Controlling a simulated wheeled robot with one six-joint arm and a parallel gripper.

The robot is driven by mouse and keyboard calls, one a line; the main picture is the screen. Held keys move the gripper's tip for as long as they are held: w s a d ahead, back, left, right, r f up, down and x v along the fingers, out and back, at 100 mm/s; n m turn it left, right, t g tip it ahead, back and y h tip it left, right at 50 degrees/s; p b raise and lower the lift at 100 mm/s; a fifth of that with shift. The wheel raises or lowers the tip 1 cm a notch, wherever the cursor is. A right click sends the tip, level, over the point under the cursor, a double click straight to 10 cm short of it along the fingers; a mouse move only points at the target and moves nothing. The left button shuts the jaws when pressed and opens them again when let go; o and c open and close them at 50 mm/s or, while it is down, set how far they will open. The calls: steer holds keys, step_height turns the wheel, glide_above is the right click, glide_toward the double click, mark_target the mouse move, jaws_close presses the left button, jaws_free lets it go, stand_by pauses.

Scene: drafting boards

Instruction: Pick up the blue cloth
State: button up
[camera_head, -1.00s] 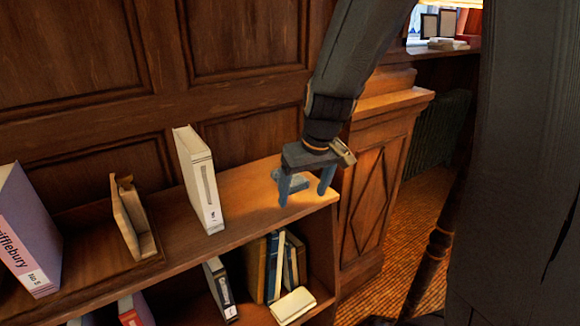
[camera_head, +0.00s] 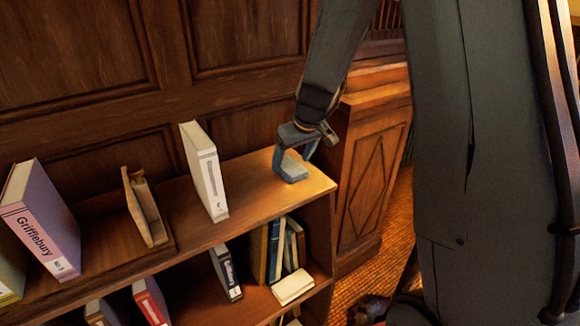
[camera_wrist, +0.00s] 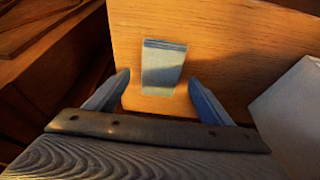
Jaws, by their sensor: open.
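The blue cloth (camera_head: 293,174) looks like a small folded pale blue-grey piece lying on the top shelf near its right end. In the wrist view the cloth (camera_wrist: 163,66) lies flat on the wood, just ahead of and between my fingertips. My gripper (camera_head: 291,162) points down over the cloth, with its fingers to either side and partly covering it in the head view. In the wrist view my gripper (camera_wrist: 160,82) is open and empty, with a gap between each finger and the cloth. I cannot tell exactly how high the fingertips are above the shelf.
A white binder (camera_head: 204,172) stands on the top shelf (camera_head: 252,185) left of my gripper. A bookend-like holder (camera_head: 145,208) and a purple book (camera_head: 40,220) stand farther left. Books fill parts of the lower shelf (camera_head: 255,303). A panelled wall (camera_head: 240,85) rises behind.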

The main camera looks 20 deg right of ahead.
mark_target(291, 167)
steer(key=shift+x, duration=0.95)
steer(key=c, duration=1.1)
steer(key=shift+r, duration=0.1)
step_height(291, 167, up, 18)
steer(key=b, duration=0.3)
steer(key=shift+b, duration=0.3)
steer(key=o, duration=0.5)
steer(key=c, duration=0.4)
